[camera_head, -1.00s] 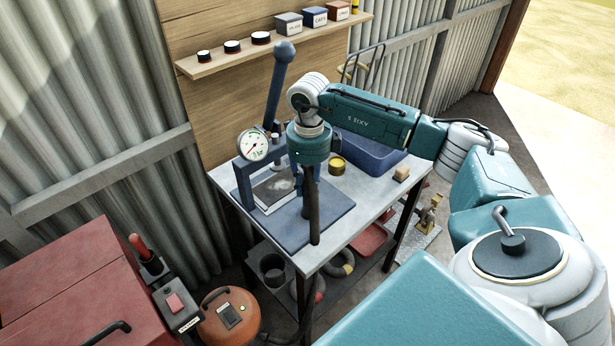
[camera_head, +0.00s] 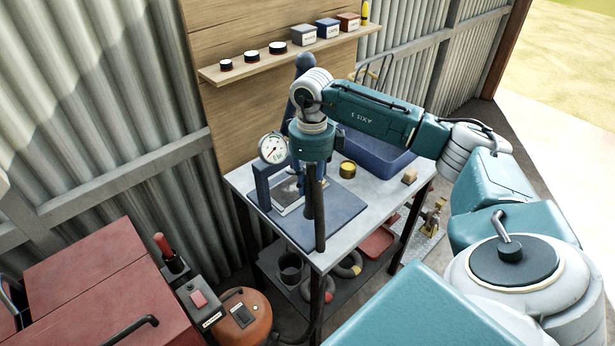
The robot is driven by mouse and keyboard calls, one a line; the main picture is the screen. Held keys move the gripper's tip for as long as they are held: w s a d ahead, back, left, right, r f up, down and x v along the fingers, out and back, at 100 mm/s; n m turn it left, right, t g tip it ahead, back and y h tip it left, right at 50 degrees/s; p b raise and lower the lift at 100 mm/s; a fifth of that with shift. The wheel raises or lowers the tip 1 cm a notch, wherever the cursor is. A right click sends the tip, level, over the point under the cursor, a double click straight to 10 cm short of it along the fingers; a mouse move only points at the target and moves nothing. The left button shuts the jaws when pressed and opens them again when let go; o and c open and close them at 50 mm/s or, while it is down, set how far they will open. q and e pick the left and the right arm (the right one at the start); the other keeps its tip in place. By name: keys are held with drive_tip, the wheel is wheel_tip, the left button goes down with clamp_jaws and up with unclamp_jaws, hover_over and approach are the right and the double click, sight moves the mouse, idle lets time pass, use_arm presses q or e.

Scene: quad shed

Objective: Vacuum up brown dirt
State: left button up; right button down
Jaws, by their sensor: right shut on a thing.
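My right gripper (camera_head: 313,190) hangs below its teal wrist over the workbench, mostly hidden by the wrist. It is shut on a dark, tube-like thing (camera_head: 319,222) that points down near the bench's front edge. I cannot tell whether the tube's lower end touches the bench. The orange canister vacuum (camera_head: 252,330) stands on the floor left of the bench, with a dark hose beside it. A pale plate with a grey patch (camera_head: 288,193) lies in the blue press frame. I cannot make out brown dirt clearly. My left gripper is not in view.
The workbench (camera_head: 371,206) carries a blue press with a gauge (camera_head: 273,148), a yellow tin (camera_head: 347,169), a blue bin (camera_head: 372,150) and a small tan block (camera_head: 409,175). A red cabinet (camera_head: 95,285) stands left. A wooden shelf (camera_head: 290,57) hangs behind.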

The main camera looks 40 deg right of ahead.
sight(310, 170)
wheel_tip(310, 170, up, 3)
drive_tip(key=shift+a+f+p, duration=0.1)
drive_tip(key=shift+a+p, duration=0.05)
drive_tip(key=shift+p, duration=0.5)
drive_tip(key=shift+r, duration=0.45)
drive_tip(key=shift+a, duration=0.1)
